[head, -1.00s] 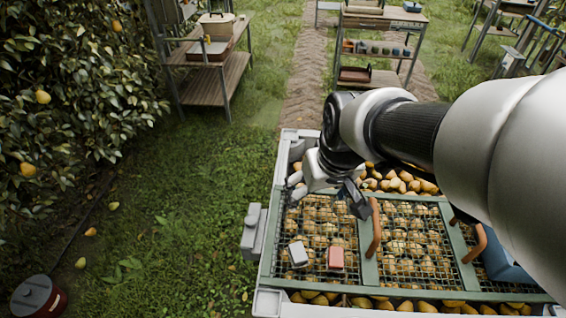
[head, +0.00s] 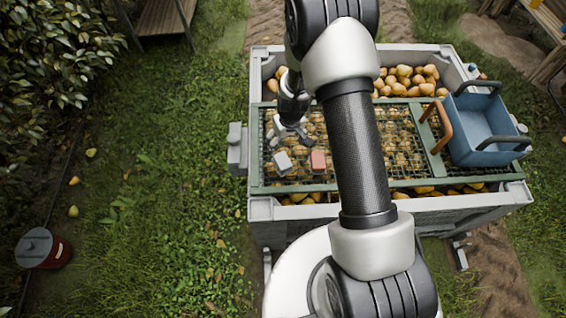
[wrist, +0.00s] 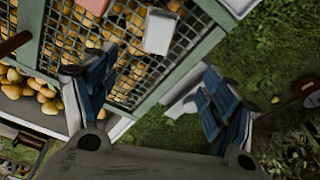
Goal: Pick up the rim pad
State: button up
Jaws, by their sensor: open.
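A grey-white block, which looks like the rim pad (head: 237,150), sits on the left rim of the pear crate (head: 262,206). In the wrist view a pale pad-like piece (wrist: 186,100) shows at the crate's edge, partly behind the right finger. My gripper (head: 290,138) is open and empty, pointing down over the left part of the mesh, right of the rim pad and apart from it. In the wrist view its fingers (wrist: 145,88) are spread wide, with the green frame and crate edge between them.
A white block (head: 282,163) and a red block (head: 318,162) lie on the mesh near my gripper. A blue tub (head: 482,128) and brown handle (head: 437,126) are at the right.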

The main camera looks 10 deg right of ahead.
aim_at(283, 161)
jog(key=f+b, duration=0.1)
jog(key=f, duration=0.3)
jog(key=w+f+b, duration=0.1)
jog(key=f, duration=0.4)
jog(key=f+b, duration=0.1)
jog(key=f, duration=0.4)
jog(key=shift+w+a+b, duration=0.15)
jog(key=shift+w+b, duration=0.1)
jog(key=shift+b, duration=0.1)
jog(key=f+b, duration=0.1)
jog(key=f, duration=0.1)
jog(key=w+f, duration=0.1)
jog(key=f, duration=0.1)
jog(key=shift+w+f+b, duration=0.1)
jog(key=shift+f+b, duration=0.25)
jog(key=shift+b, duration=0.05)
jog(key=shift+c, duration=0.3)
jog(key=c, duration=1.2)
jog(key=shift+r, duration=0.15)
notch_tip(283, 161, up, 20)
jog(key=p, duration=0.5)
jog(key=shift+p, duration=0.3)
